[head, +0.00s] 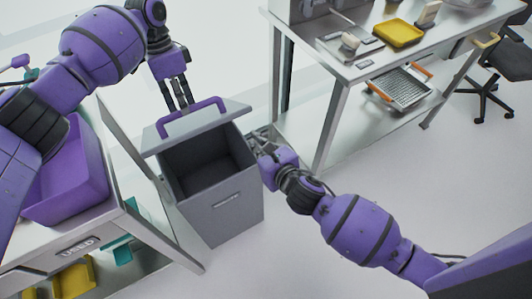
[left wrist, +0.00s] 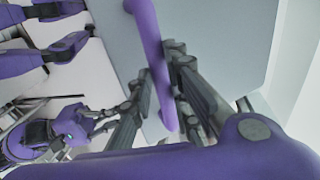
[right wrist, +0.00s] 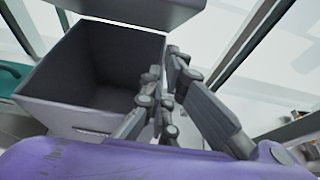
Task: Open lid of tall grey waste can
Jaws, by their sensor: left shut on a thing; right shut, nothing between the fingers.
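The tall grey waste can (head: 222,205) stands on the floor between two benches, and its dark inside shows from above. Its grey lid (head: 232,110) is raised at the back of the opening, with a purple handle (head: 192,113) on it. My left gripper (head: 183,106) is shut on the purple handle, which also passes between its fingers in the left wrist view (left wrist: 155,60). My right gripper (head: 258,140) is shut and empty beside the can's right rim. In the right wrist view, the can's open top (right wrist: 110,60) is left of the fingers.
A bench with a purple bin (head: 68,185) stands close on the left. A metal workbench (head: 350,70) with a yellow tray (head: 398,33) is at the upper right, its leg near my right gripper. An office chair (head: 497,68) is far right. The floor at lower right is free apart from my arm.

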